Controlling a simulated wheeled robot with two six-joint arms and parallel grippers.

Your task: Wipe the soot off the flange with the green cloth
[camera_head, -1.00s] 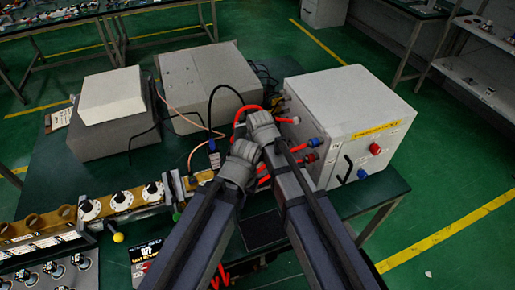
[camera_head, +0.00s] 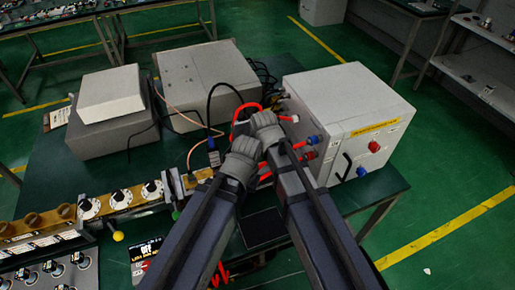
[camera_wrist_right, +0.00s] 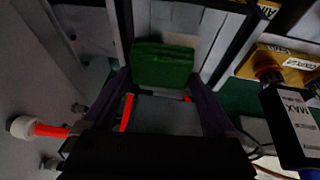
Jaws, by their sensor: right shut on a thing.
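The green cloth (camera_wrist_right: 162,66) is a folded dark-green pad in the right wrist view. My right gripper (camera_wrist_right: 160,88) is shut on it, one dark finger on each side. Behind the cloth is a pale, shaded surface with a lighter tan patch at its upper right; I cannot tell whether this is the flange, and I make out no clear soot. In the head view my right gripper (camera_head: 267,128) is at the left side of the white cabinet, its fingertips and the cloth hidden. My left gripper (camera_head: 241,160) is beside it near the brass waveguide's end, fingers hidden.
The white cabinet (camera_head: 352,112) with red and blue knobs stands close on the right. A brass waveguide row (camera_head: 122,200) with white dials runs left. Red and black cables (camera_head: 214,98) loop around the grippers. Two grey boxes (camera_head: 195,80) stand behind. The table's left middle is mostly clear.

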